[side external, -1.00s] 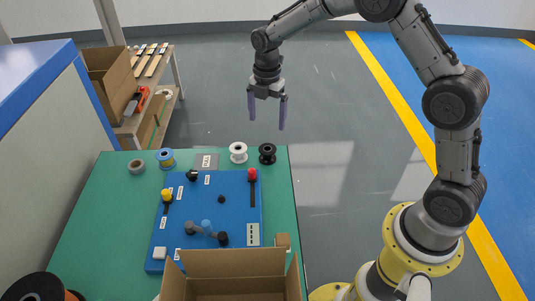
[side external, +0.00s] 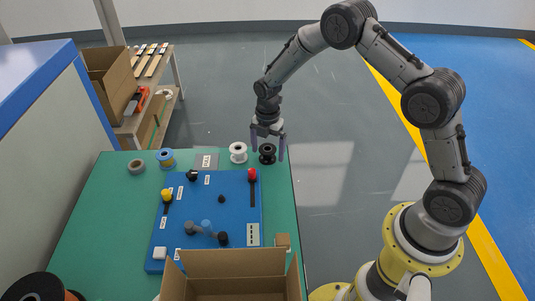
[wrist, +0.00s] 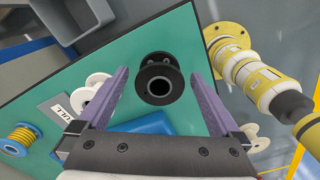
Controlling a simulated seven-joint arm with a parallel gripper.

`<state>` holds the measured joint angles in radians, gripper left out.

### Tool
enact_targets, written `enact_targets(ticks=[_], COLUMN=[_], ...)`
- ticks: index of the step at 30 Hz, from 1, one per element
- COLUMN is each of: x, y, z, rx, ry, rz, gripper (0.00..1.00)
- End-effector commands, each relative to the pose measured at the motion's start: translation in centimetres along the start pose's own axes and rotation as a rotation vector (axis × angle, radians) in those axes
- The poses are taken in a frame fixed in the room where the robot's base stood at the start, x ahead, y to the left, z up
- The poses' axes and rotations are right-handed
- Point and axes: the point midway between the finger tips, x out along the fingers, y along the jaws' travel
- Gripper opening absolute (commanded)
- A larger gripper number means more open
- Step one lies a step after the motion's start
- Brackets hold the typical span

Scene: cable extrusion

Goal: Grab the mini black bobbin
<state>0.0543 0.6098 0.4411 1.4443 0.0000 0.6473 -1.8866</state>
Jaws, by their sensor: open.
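The mini black bobbin (side external: 267,153) stands on the green table near its far right corner. In the wrist view the black bobbin (wrist: 160,84) shows from above, its round flange and central hole between my fingers. My gripper (side external: 268,157) is down at the bobbin in the side view, with one purple finger on each side of it. In the wrist view my gripper (wrist: 162,82) is open, and gaps show between both fingers and the bobbin.
A white bobbin (side external: 238,153) stands close to the left of the black one. A blue-and-yellow spool (side external: 166,159) and a grey roll (side external: 137,167) sit further left. The blue panel (side external: 185,240) with levers and an open cardboard box (side external: 232,264) are nearer.

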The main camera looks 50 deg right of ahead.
Motion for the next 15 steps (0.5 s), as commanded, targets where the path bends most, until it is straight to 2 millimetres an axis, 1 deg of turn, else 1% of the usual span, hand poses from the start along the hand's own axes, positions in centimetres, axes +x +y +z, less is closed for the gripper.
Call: enact_targets(ticks=[3,10,14,15], x=[0.8,0.86,0.84,0.84], y=[0.01,0.04,0.03,0.03], z=[-0.01,-0.01,-0.01,-0.01], rx=[0.0,0.0,0.0,0.0], ry=[0.0,0.0,0.0,0.0], rz=[0.0,0.001,0.001,0.001], gripper=[1.0,1.0,0.77,0.69])
